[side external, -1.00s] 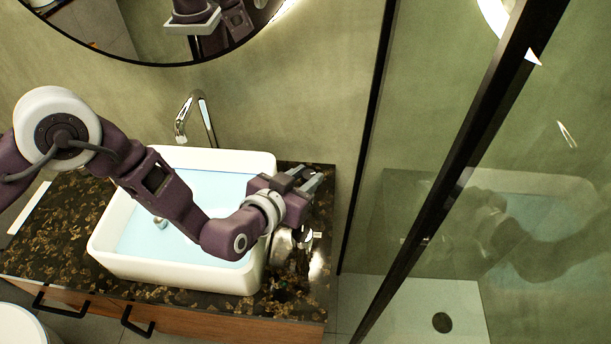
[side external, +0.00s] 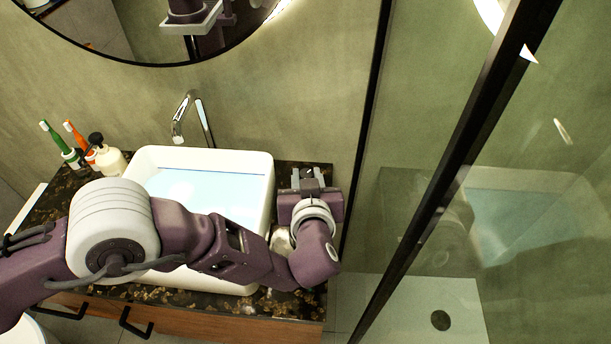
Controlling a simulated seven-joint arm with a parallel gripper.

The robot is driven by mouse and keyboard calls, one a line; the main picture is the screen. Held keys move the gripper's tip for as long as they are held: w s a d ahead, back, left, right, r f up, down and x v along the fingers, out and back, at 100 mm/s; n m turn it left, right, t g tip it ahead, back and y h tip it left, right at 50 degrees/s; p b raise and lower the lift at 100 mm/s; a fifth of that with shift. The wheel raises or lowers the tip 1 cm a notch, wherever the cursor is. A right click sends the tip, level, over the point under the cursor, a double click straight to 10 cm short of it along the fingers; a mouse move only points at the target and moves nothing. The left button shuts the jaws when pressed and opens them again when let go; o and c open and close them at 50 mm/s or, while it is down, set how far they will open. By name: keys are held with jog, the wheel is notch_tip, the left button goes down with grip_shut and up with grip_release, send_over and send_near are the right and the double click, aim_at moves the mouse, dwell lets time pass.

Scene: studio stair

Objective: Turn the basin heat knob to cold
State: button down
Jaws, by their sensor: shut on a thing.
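The white basin (side external: 262,165) stands on the dark speckled counter and holds pale blue water. Its chrome tap (side external: 192,110) rises behind the basin's back edge. My gripper (side external: 309,172) is to the right of the basin, over the counter's right end, with its fingers toward the wall. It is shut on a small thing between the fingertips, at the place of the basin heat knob. The fingers hide most of that knob, so its setting cannot be read. My forearm crosses in front of the basin and hides its front left part.
A shiny metal object (side external: 282,240) sits under my wrist. A black-framed glass panel (side external: 455,165) stands to the right.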

jog(key=shift+d+n+y, duration=0.1)
jog(key=shift+n+y, duration=0.5)
jog(key=shift+y, duration=0.1)
jog(key=c, duration=1.1)
grip_release()
jog(key=v, duration=0.7)
jog(key=shift+r, duration=0.1)
